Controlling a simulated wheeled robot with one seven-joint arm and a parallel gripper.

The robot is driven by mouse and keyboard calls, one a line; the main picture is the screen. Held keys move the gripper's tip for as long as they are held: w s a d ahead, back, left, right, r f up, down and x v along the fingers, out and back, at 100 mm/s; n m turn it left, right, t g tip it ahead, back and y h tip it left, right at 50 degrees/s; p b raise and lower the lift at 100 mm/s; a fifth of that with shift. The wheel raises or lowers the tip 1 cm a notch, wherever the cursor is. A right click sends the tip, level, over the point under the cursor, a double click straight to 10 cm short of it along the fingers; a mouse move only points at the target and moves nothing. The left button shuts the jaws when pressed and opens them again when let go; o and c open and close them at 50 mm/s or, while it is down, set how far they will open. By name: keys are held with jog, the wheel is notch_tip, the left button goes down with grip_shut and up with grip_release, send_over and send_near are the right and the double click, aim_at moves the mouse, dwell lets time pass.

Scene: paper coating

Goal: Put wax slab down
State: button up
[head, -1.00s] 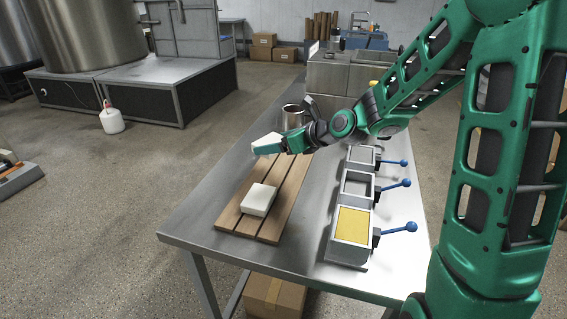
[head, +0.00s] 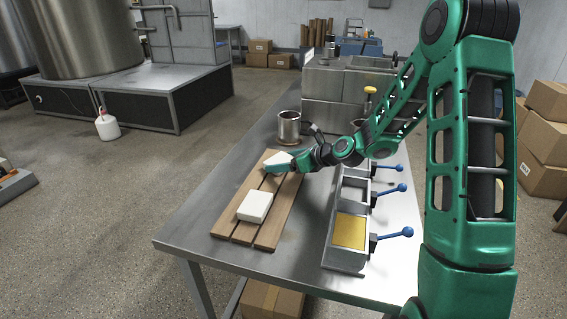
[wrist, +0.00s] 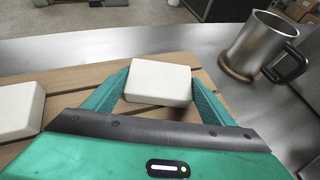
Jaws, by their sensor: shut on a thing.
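My gripper (head: 280,168) is shut on a white wax slab (wrist: 159,82), which sits between its two green fingers in the wrist view. In the head view this slab (head: 274,158) is low over the far end of the slatted wooden board (head: 243,229). I cannot tell whether it touches the slats. A second white slab (head: 255,206) lies on the near part of the board, and it also shows at the left of the wrist view (wrist: 18,110).
A metal mug (head: 289,127) stands on a round wooden coaster beyond the board. Metal moulds with blue-knobbed levers line the right of the table, the nearest with a yellow fill (head: 350,231). Bare metal tabletop (head: 295,240) lies between board and moulds.

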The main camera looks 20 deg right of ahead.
jog(key=o, duration=1.2)
jog(key=v, duration=1.2)
